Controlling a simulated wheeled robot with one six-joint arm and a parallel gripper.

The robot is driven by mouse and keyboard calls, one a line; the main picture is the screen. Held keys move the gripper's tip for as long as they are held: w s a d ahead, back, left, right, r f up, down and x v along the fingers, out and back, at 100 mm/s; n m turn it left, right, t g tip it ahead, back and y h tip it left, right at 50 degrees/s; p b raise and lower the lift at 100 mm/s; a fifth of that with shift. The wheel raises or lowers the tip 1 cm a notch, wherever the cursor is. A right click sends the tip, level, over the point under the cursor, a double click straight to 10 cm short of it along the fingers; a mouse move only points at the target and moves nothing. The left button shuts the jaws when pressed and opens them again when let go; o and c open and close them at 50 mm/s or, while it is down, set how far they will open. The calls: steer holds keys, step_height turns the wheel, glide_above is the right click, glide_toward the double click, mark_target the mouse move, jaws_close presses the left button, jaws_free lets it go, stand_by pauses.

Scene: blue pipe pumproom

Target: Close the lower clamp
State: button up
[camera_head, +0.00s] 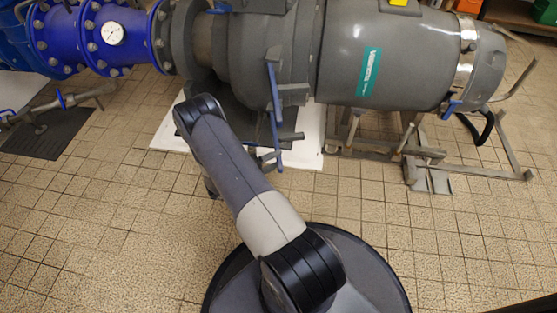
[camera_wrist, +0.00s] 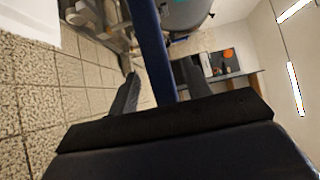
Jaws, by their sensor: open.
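A long blue bar, which looks like a clamp handle (camera_head: 273,90), runs down the front of the grey pump housing in the head view. A thinner blue piece hangs below it, beside grey brackets. In the wrist view a blue bar (camera_wrist: 151,45) passes between the two dark fingers of my gripper (camera_wrist: 160,70). The fingers are apart, with a gap on each side of the bar; I cannot tell whether either touches it. In the head view my arm hides most of my gripper. Which blue part is the lower clamp is not clear.
The grey motor (camera_head: 390,55) has another blue clamp piece (camera_head: 452,107) at its right end. Blue pipework (camera_head: 115,40) with a gauge stands at the left. A metal stand (camera_head: 430,165) sits below the motor. The tiled floor (camera_head: 90,220) is clear in front.

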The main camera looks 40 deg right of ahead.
steer(key=shift+s+d, duration=0.15)
steer(key=shift+d, duration=0.8)
jaws_close()
